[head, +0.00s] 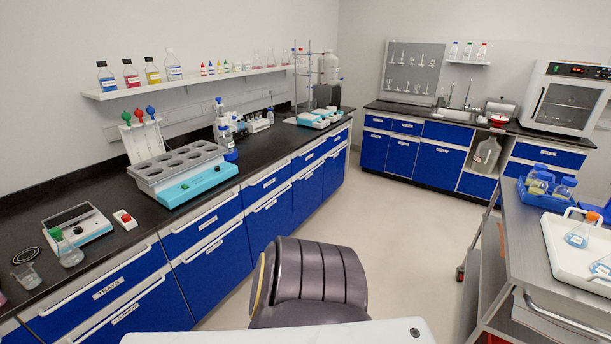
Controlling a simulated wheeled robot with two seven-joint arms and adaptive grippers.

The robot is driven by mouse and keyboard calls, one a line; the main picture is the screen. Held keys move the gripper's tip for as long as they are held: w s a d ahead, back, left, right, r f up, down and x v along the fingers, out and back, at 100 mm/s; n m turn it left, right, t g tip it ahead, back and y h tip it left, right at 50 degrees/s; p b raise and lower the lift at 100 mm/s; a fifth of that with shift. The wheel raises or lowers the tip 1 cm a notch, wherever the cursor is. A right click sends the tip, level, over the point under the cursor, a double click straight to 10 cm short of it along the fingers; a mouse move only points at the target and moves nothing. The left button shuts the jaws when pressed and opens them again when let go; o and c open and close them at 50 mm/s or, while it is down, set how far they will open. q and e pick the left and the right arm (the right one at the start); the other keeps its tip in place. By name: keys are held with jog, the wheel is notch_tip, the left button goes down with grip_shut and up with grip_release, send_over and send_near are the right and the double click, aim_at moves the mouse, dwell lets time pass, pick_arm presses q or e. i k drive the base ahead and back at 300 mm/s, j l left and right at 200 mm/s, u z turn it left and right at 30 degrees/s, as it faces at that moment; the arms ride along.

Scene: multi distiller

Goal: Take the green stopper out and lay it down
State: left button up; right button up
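The green stopper (57,235) sits in the neck of a small clear conical flask (70,254). The flask stands upright on the black counter (150,232) at the lower left, beside a white and teal bench instrument (92,231). I cannot tell whether the flask touches the instrument. Neither of my grippers shows in the head view.
A clear beaker (26,275) and a dark ring (27,256) lie near the flask. A small white box with a red top (125,219) and a grey multi-well block (185,165) stand farther along. A dark padded chair (315,275) is on the floor. A metal cart (535,235) stands right.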

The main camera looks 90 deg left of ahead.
aim_at(55, 232)
jog(key=u, duration=4.6)
jog(key=i, duration=0.15)
